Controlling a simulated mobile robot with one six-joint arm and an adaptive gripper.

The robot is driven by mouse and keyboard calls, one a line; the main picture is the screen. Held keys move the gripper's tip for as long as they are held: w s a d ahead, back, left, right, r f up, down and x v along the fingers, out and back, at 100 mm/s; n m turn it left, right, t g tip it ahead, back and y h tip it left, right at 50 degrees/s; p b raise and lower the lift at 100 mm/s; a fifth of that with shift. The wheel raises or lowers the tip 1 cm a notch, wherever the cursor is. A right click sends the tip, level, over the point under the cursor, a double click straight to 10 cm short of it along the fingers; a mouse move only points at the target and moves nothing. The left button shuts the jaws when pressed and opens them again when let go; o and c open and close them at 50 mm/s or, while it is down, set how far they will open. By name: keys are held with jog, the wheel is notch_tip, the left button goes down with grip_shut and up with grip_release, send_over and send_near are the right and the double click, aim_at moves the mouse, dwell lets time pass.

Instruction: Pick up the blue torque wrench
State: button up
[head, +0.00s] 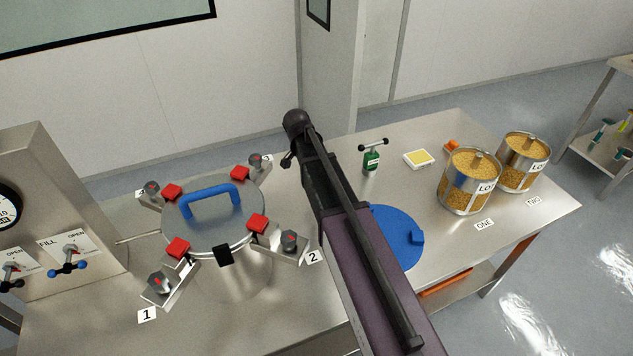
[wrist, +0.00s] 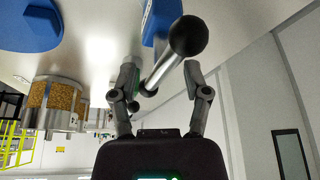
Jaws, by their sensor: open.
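The blue torque wrench (wrist: 161,16) shows at the top middle of the wrist view, with a T-bar ending in black balls. Its bar (wrist: 163,73) runs slantwise between the two fingers of my gripper (wrist: 161,76). The fingers are spread, one on each side, and a gap shows on the right; I cannot tell whether the left finger touches the bar. In the head view my own arm hides the wrench's body and most of my gripper.
A green T-handled tool (head: 371,161) stands right of my arm, near a yellow pad (head: 419,159). A blue disc (head: 397,240) lies right of my arm. Grain-filled cans (head: 468,207) stand at right. The clamped vessel (head: 232,265) stands left. Front table space right of it is partly bare.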

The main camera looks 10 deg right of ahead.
jog(key=shift+b+x, duration=1.15)
jog(key=shift+x, duration=0.4)
jog(key=shift+a, duration=0.1)
jog(key=shift+c, duration=0.2)
grip_shut()
